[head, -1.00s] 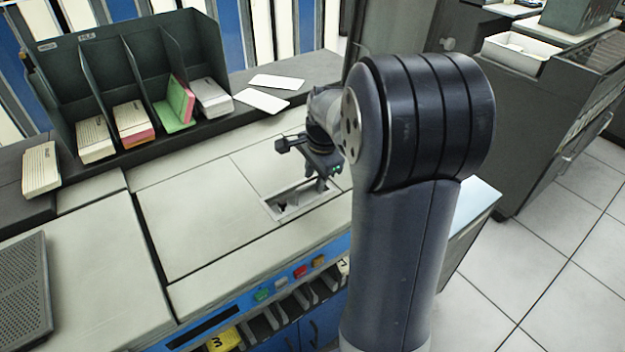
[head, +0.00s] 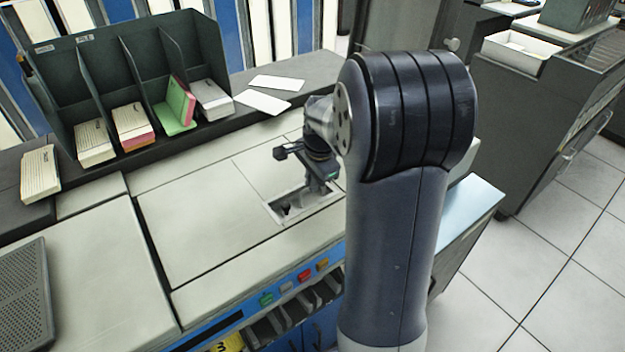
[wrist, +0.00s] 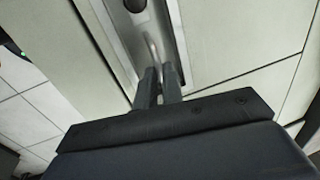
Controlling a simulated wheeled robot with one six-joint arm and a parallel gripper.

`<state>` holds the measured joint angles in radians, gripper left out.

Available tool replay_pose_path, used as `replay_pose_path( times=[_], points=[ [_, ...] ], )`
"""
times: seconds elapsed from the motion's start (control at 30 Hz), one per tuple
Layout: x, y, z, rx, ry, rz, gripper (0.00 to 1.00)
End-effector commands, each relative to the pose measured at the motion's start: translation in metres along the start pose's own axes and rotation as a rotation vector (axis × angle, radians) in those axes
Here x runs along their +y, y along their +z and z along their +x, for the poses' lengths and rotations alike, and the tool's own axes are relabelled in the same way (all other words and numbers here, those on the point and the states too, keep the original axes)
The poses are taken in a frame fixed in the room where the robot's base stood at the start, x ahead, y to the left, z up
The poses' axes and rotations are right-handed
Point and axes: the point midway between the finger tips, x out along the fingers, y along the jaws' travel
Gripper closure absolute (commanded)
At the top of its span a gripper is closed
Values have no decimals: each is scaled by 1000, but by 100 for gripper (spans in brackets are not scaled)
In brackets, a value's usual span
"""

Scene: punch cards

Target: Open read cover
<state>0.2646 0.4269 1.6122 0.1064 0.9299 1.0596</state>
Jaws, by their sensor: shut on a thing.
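A narrow recess (head: 284,208) with a light frame is set in the pale machine top; a dark part shows inside it. In the wrist view the recess is a long metal-edged slot (wrist: 172,32) with a round dark part (wrist: 135,6) at its far end. My gripper (head: 322,188) points down over the right part of this recess. In the wrist view my gripper (wrist: 158,70) has its fingers close together on a slim shiny metal piece (wrist: 152,48) in the slot. I cannot tell whether this piece belongs to the read cover. The fingertips are partly hidden in the head view.
A dark divided rack (head: 125,60) with several card stacks stands behind the pale top. Loose cards (head: 262,102) lie to its right. Coloured buttons (head: 304,275) line the machine's front. My arm hides the top's right part. Tiled floor (head: 570,220) is clear at right.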

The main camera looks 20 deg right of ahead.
Motion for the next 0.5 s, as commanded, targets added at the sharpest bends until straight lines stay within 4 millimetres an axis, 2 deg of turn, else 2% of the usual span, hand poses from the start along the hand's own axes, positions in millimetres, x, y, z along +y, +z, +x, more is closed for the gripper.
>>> replay_pose_path(
  times=[0.37, 0.5],
  points=[
    [0, 0, -1, 0, 0, 0, 100],
    [-3, 0, -8, 0, 16, -1, 100]
  ],
)
